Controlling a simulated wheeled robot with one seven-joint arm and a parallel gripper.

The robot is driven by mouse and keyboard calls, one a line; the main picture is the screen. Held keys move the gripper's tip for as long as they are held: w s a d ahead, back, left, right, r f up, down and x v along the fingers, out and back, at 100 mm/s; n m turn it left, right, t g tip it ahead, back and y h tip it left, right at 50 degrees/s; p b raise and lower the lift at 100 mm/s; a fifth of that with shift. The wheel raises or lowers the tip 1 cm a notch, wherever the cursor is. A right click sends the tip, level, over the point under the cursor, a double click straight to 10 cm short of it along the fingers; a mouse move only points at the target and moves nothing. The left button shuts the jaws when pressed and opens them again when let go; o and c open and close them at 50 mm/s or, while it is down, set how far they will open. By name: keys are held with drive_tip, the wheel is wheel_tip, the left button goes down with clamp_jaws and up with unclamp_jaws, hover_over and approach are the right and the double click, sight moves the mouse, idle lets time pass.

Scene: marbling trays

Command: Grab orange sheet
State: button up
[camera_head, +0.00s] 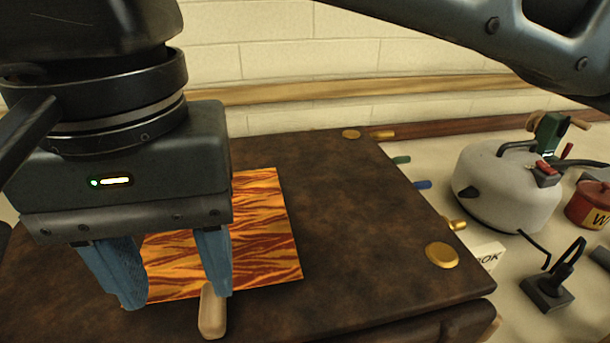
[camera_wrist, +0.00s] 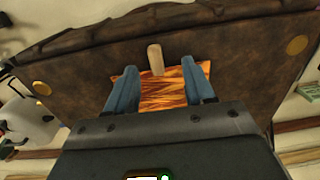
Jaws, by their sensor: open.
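The orange sheet (camera_head: 268,233) with dark red wavy stripes lies flat on a brown leathery board. My gripper (camera_head: 180,300) is open over the sheet's left part in the head view and hides some of it. In the wrist view, the orange sheet (camera_wrist: 163,93) shows between the two blue fingers of my gripper (camera_wrist: 158,72). A small pale wooden peg or handle (camera_head: 212,312) is at the sheet's near edge, close to the right finger in the head view. Whether the fingers touch the sheet cannot be told.
The brown board (camera_head: 370,220) has brass discs at its corners and is bare right of the sheet. Beyond it stand a white rounded appliance (camera_head: 507,185), a red pot (camera_head: 590,205) and a small black device (camera_head: 547,290). A brick wall closes the back.

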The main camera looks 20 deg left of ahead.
sight(209, 320)
drive_tip(key=shift+w+d+f, duration=0.15)
drive_tip(key=shift+w, duration=0.05)
drive_tip(key=shift+f, duration=0.35)
wheel_tip(209, 320, down, 7)
drive_tip(key=shift+w+d+r, duration=0.1)
drive_tip(key=shift+r, duration=0.05)
clamp_jaws()
idle(0.3)
